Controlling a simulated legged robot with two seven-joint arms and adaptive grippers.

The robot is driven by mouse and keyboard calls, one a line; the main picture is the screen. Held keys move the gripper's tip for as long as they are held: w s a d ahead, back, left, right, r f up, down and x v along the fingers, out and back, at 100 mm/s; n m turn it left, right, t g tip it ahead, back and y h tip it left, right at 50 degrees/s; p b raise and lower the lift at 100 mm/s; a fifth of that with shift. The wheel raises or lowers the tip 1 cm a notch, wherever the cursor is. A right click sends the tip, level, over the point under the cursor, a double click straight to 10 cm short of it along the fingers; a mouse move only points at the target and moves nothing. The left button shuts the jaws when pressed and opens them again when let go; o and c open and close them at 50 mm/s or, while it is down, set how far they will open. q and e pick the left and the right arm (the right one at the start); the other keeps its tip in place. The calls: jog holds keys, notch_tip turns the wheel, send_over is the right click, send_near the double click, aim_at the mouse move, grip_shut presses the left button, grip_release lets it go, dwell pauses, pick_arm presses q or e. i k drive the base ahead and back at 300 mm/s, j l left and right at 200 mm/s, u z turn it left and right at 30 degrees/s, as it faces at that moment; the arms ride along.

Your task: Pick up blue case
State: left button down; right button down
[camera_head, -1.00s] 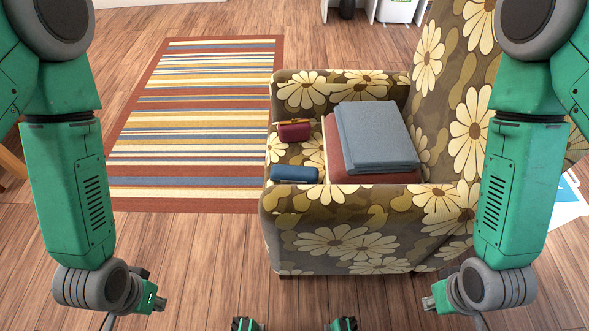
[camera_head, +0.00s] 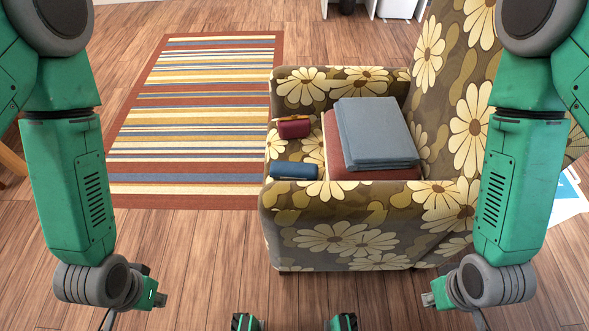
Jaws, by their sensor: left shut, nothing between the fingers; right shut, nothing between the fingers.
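The blue case (camera_head: 294,171) is a small, dark blue oblong lying on the seat of the flower-patterned armchair (camera_head: 345,240), near its front left corner. My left gripper (camera_head: 150,297) is at the lower left, shut and empty, well apart from the case. My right gripper (camera_head: 432,299) is at the lower right, also shut and empty, in front of the chair in the picture. Neither gripper touches anything, and their fingertips are small and hard to make out.
A dark red case (camera_head: 294,127) lies behind the blue case. A folded grey-blue cloth (camera_head: 375,132) rests on a red-brown one (camera_head: 372,174) to its right. The chair's near armrest stands in front of the case. A striped rug (camera_head: 195,120) and bare wood floor lie left.

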aim_at(279, 171)
jog(key=i+j+z, duration=0.15)
jog(key=j+z, duration=0.45)
jog(key=z, duration=0.15)
jog(key=i+j+z, duration=0.1)
jog(key=j+z, duration=0.3)
